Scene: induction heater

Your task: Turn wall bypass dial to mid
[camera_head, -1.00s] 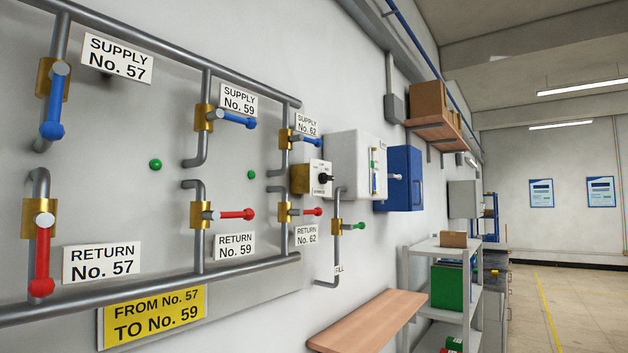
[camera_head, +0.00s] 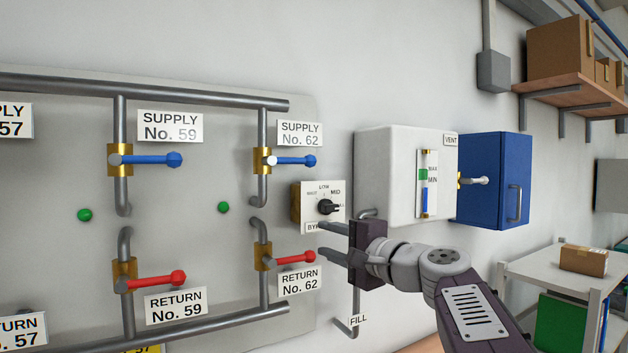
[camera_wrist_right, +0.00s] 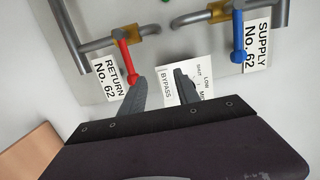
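The bypass dial (camera_head: 325,207) is a black knob on a white plate on a brass-coloured body on the wall. LOW and MID are printed above it; its pointer appears to point right, past MID, at a label I cannot read. My right gripper (camera_head: 324,238) is open and empty just below the dial, fingers pointing left, one above the other. The upper finger overlaps the BYPASS label. In the right wrist view the bypass plate (camera_wrist_right: 172,92) shows between and behind the fingers (camera_wrist_right: 160,82); the knob is not clearly visible. My left gripper is not in view.
The red RETURN No. 62 handle (camera_head: 297,258) is close to my lower fingertip. The blue SUPPLY No. 62 handle (camera_head: 295,161) is above. A white tank (camera_head: 390,175) and blue box (camera_head: 500,180) stand to the right. A FILL pipe (camera_head: 356,300) runs below my gripper.

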